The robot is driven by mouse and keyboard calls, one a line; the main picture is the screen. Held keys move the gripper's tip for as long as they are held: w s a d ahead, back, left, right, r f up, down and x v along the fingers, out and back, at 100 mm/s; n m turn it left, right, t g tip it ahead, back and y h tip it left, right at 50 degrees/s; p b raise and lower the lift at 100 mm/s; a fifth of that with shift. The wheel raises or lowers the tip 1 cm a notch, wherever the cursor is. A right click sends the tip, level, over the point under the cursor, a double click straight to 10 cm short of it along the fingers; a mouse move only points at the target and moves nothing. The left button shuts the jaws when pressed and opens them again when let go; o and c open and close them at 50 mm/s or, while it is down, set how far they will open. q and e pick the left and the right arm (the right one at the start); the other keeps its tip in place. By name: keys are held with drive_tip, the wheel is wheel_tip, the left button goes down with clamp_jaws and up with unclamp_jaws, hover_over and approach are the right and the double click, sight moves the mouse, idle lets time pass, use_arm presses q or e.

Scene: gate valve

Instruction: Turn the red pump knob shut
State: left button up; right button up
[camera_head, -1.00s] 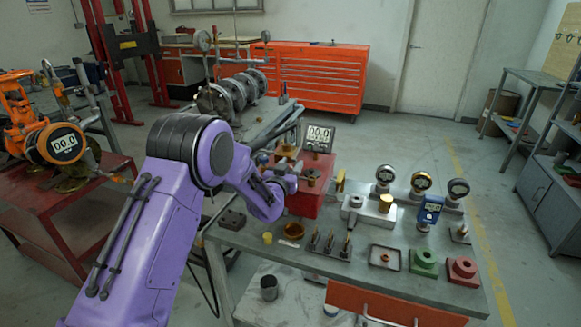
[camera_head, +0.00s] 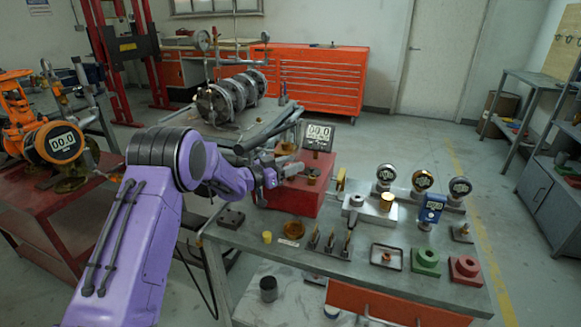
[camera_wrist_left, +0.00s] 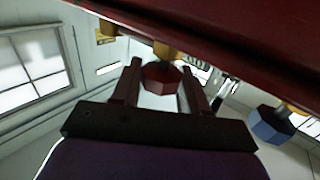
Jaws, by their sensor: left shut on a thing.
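The red pump box (camera_head: 300,197) with a digital display (camera_head: 318,136) on top stands at the back left of the metal bench. In the left wrist view, a faceted red knob (camera_wrist_left: 163,77) sits on a brass stem under the dark red body. My left gripper (camera_head: 272,178) is at the left side of the box. In the left wrist view my left gripper (camera_wrist_left: 160,84) has one finger on each side of the red knob and is shut on it. The knob is hidden in the head view. My right gripper is not in view.
A blue knob (camera_wrist_left: 274,125) is right of the red one in the wrist view.

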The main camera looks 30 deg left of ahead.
use_arm(q)
drive_tip(key=shift+m+g+h+b, duration=0.3)
drive_tip(key=shift+m+g+h, duration=0.3)
drive_tip(key=shift+m+h, duration=0.45)
drive_tip(key=shift+r+h, duration=0.1)
drive_tip(key=shift+h, duration=0.25)
drive_tip(key=o, duration=1)
drive_tip(key=shift+c, duration=0.2)
drive_tip(key=b+v, duration=0.1)
drive_tip(key=v, duration=0.9)
drive_tip(key=shift+s+a+b, duration=0.2)
drive_tip(key=shift+s+b, duration=0.05)
drive_tip(key=shift+b, duration=0.05)
